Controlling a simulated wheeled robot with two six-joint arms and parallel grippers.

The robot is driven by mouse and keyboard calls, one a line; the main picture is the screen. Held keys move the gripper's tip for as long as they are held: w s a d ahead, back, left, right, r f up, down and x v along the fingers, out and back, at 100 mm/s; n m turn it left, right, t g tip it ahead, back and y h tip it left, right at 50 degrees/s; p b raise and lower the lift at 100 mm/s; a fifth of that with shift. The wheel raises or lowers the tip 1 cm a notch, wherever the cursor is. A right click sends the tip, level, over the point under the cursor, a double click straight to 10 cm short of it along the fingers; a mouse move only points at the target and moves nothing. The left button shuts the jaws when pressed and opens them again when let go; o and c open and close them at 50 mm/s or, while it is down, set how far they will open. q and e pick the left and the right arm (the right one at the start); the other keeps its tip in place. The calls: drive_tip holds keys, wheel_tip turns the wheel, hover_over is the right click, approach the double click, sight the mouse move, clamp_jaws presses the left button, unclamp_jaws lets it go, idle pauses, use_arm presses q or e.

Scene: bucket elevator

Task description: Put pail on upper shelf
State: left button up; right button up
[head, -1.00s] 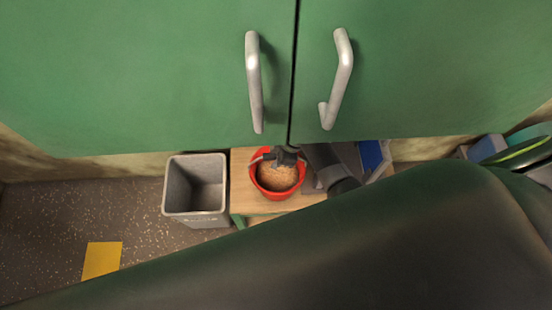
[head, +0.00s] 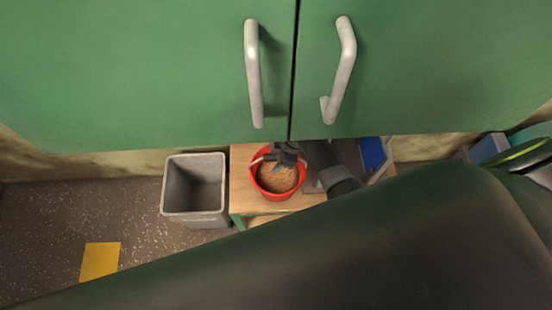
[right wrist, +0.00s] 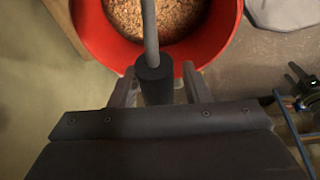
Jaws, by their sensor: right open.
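The red pail (head: 278,194), filled with brown grain-like stuff, stands on a wooden shelf top below the green cabinet. In the right wrist view the pail (right wrist: 212,38) fills the upper middle, and its grey handle with a dark grip (right wrist: 153,82) runs between my fingers. My right gripper (head: 284,158) is over the pail's back edge. In the right wrist view my right gripper (right wrist: 158,88) is open, with one finger on each side of the grip. My left gripper is not in view. No upper shelf can be made out.
A green cabinet (head: 150,75) with two grey handles hangs above the pail. A grey bin (head: 195,189) stands left of the wooden top (head: 240,180). A blue item (head: 373,153) lies to the right. A yellow floor patch (head: 100,258) is at lower left.

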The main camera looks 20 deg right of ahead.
drive_tip(key=shift+r, duration=0.1)
drive_tip(key=shift+p+v, duration=0.45)
drive_tip(key=shift+v, duration=3.3)
